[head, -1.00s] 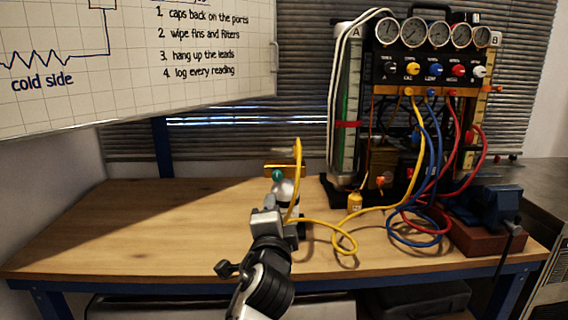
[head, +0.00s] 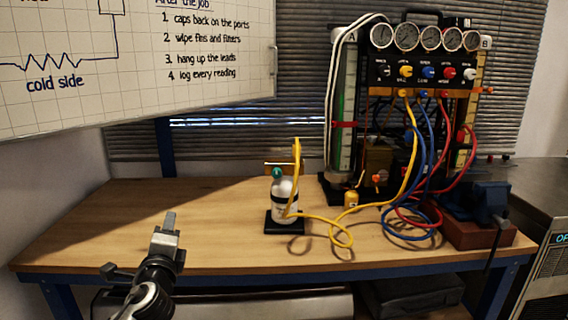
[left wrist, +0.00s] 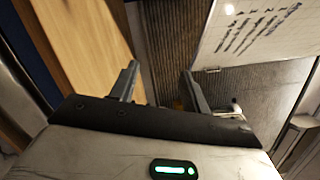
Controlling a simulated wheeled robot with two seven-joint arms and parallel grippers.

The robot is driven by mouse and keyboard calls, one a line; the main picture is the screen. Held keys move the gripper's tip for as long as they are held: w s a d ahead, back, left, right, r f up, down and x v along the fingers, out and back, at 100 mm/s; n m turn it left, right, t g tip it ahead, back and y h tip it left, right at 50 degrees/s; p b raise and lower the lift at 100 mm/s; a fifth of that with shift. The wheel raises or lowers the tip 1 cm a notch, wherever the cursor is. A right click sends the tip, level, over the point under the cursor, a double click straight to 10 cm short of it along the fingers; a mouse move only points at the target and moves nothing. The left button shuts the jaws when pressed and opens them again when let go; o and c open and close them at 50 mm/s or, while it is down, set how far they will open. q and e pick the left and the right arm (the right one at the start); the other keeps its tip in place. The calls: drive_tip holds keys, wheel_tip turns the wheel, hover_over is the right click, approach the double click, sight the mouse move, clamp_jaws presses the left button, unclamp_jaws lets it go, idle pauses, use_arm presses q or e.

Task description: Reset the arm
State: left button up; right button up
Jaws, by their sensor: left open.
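My left gripper (head: 167,232) is over the left front part of the wooden bench (head: 110,215) in the head view. In the left wrist view its two fingers (left wrist: 160,80) stand wide apart with nothing between them. A white bottle with a green knob (head: 284,198) stands upright on a dark base to the right of the gripper, clear of it. A yellow hose (head: 322,220) runs from the bottle over the bench to the gauge rig (head: 424,72). My right gripper is not in view.
Blue and red hoses (head: 410,215) hang in loops below the gauges. A small yellow weight-like piece (head: 351,199) sits near the rig. A blue vise (head: 490,203) is at the right end. A whiteboard (head: 130,75) overhangs the back left. The left bench top is clear.

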use_arm(q)
drive_tip(key=a+r+m+y, duration=0.2)
drive_tip(key=a, duration=0.8)
drive_tip(key=s+d+f+n+g+h, duration=0.3)
drive_tip(key=s+d+f+n, duration=0.1)
drive_tip(key=s+f, duration=0.55)
drive_tip(key=s+d+f+n+g+h, duration=0.2)
drive_tip(key=s+d+f+n+h, duration=0.15)
drive_tip(key=s+f, duration=0.6)
drive_tip(key=s+d+f+n+g+h, duration=0.1)
drive_tip(key=s+d+f+n+g, duration=0.15)
drive_tip(key=s, duration=0.45)
drive_tip(key=s+d+f+n+g+h, duration=0.15)
drive_tip(key=s+d+f+n, duration=0.25)
drive_tip(key=s, duration=0.4)
drive_tip(key=w+d+r+n+t, duration=0.1)
drive_tip(key=d+r+n, duration=0.1)
drive_tip(key=d+n, duration=0.3)
drive_tip(key=shift+w+d+t+p, duration=0.3)
drive_tip(key=shift+w+d+p, duration=0.1)
drive_tip(key=shift+d, duration=0.7)
